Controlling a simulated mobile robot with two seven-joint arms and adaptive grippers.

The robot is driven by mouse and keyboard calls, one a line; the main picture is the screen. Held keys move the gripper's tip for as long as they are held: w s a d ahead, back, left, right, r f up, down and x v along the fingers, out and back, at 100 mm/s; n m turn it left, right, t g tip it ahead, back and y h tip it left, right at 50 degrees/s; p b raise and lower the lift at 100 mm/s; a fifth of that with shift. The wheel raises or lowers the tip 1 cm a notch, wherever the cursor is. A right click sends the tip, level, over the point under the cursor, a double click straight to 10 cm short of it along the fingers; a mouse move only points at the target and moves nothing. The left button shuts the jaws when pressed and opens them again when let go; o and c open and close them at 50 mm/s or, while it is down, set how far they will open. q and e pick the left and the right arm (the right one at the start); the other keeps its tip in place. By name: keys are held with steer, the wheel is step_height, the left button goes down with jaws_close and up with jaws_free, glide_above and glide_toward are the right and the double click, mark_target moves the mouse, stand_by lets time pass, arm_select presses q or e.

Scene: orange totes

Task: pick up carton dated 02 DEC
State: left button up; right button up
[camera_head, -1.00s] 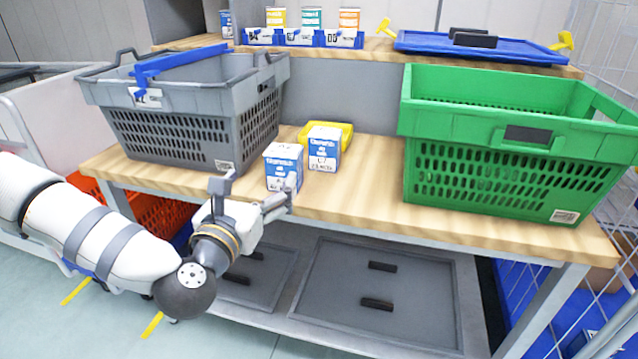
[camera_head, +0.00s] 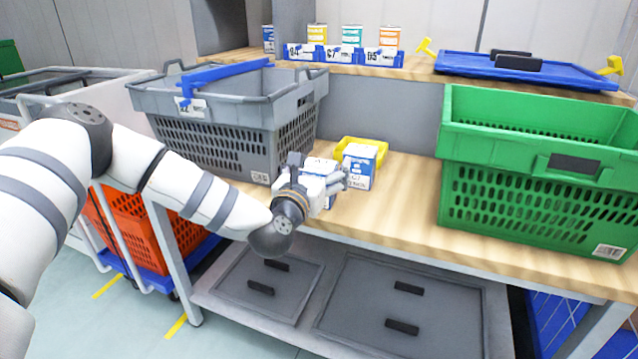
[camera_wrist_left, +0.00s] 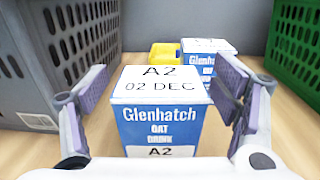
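The carton dated 02 DEC (camera_wrist_left: 160,110) is blue and white, reads "Glenhatch OAT DRINK" and "A2", and stands upright in the left wrist view. In the head view the carton (camera_head: 330,201) is partly hidden behind my left gripper (camera_head: 318,170). My left gripper (camera_wrist_left: 165,95) is open, one finger on each side of the carton, with small gaps seeming to remain. A second blue and white Glenhatch carton (camera_wrist_left: 208,62) stands just behind; it also shows in the head view (camera_head: 358,170). Its date is unreadable. My right gripper is not in view.
A yellow container (camera_head: 370,145) sits behind the cartons on the wooden bench (camera_head: 395,215). A grey crate (camera_head: 215,135) stands left and a green crate (camera_head: 535,190) right. A back shelf holds cans and a blue lid (camera_head: 525,70). Bench between cartons and green crate is clear.

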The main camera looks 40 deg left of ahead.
arm_select(q)
steer(key=c, duration=1.3)
